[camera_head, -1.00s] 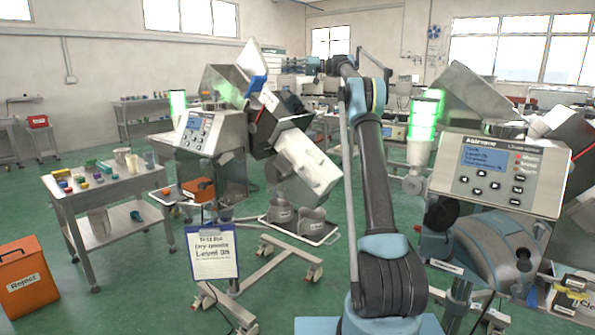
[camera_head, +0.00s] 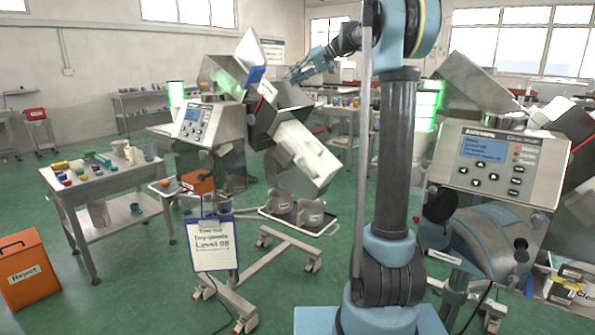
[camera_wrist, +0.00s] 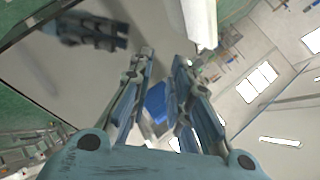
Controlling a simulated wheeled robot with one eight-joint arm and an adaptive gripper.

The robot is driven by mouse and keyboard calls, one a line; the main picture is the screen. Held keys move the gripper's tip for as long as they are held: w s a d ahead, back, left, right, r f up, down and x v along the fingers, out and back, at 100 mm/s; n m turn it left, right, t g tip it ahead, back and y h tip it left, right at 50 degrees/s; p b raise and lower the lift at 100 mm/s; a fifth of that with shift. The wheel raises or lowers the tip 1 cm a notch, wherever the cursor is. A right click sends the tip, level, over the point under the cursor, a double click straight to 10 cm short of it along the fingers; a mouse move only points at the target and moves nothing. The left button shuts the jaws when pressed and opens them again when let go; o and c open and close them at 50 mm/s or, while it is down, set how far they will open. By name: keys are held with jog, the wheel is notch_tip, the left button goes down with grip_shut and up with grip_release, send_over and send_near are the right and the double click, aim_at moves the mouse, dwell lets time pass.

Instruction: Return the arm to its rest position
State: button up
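My blue arm (camera_head: 398,160) stands upright in the middle of the head view and bends left at the top. My gripper (camera_head: 288,78) is high up, by the upper part of the left metal detector (camera_head: 285,100); I cannot tell whether it touches it. In the wrist view my gripper (camera_wrist: 163,57) has its two fingers apart with nothing between them. A shiny metal surface (camera_wrist: 75,75) lies close in front, with a dark reflected shape of the gripper in it.
A right metal detector with a control panel (camera_head: 497,165) stands close to my arm. A cart (camera_head: 110,185) with several small coloured items is at the left, near an orange reject bin (camera_head: 28,270). A clipboard (camera_head: 212,245) stands in front. Green floor is open between them.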

jog(key=s+d+f+m+h, duration=0.1)
jog(key=s+d+f+h, duration=0.25)
jog(key=s+f, duration=0.75)
jog(key=s+d+f+m+h, duration=0.2)
jog(key=s+d+f, duration=0.4)
jog(key=s, duration=0.8)
jog(key=s+d+f+m+h, duration=0.1)
jog(key=s+d+f+h, duration=0.2)
jog(key=s+f, duration=0.7)
jog(key=s+d+f+m+t+h, duration=0.1)
jog(key=s+d+f+h, duration=0.2)
jog(key=s+d+f, duration=0.4)
jog(key=s+f, duration=0.4)
jog(key=f, duration=0.5)
jog(key=shift+s+d, duration=0.2)
jog(key=shift+d, duration=0.2)
